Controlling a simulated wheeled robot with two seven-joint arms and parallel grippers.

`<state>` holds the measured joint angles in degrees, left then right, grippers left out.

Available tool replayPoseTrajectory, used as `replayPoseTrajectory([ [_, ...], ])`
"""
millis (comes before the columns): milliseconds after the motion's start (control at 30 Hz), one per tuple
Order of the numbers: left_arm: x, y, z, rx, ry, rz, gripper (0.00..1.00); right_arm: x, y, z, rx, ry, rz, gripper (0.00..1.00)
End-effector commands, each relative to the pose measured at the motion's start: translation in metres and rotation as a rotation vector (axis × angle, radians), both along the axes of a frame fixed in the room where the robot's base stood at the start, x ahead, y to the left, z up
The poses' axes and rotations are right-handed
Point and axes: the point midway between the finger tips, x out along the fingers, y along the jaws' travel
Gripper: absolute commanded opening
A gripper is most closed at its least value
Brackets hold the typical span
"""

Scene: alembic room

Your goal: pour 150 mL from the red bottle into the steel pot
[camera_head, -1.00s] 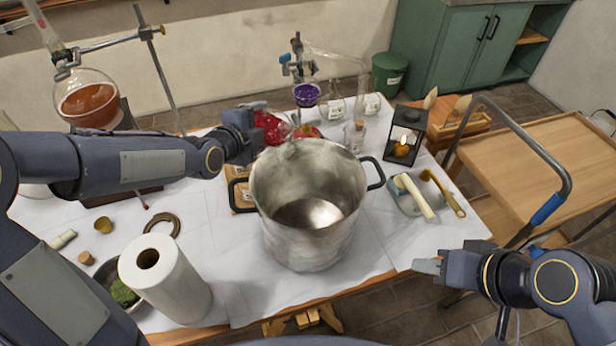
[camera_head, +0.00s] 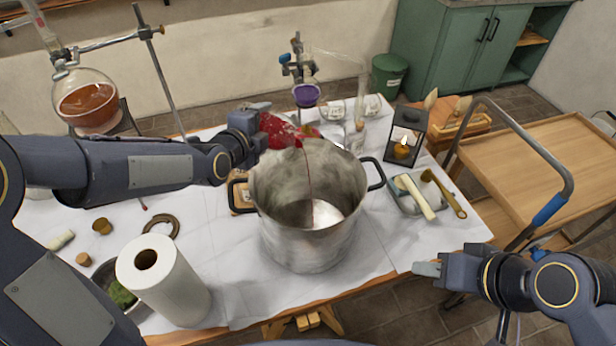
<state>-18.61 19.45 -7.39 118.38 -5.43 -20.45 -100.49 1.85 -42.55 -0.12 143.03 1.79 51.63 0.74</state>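The red bottle (camera_head: 280,131) is tilted with its mouth over the back left rim of the steel pot (camera_head: 310,236). A thin dark red stream runs from its mouth down into the pot. My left gripper (camera_head: 256,136) is at the bottle's left end and appears shut on it; its fingertips are mostly hidden. The pot stands upright on the white-covered table, its bright bottom visible. My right gripper (camera_head: 428,269) is empty, away from the pot at the table's front right edge; its fingers look close together, but their gap is unclear.
A paper roll (camera_head: 172,285) stands front left. A lantern with a lit candle (camera_head: 403,140) and a tray (camera_head: 400,200) with a white stick are right of the pot. Glassware with purple liquid (camera_head: 306,95) stands behind. A wooden cart (camera_head: 545,160) is at the right.

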Motion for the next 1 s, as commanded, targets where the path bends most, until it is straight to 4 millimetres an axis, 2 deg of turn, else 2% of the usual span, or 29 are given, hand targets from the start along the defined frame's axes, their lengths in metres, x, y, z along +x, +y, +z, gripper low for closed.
replayPoseTrajectory([
  [1000,-0.0011,-0.0023,0.0033,0.066,-0.065,0.001,0.25,0.0,0.0,0.0012,0.0,0.0,0.0,0.36],
])
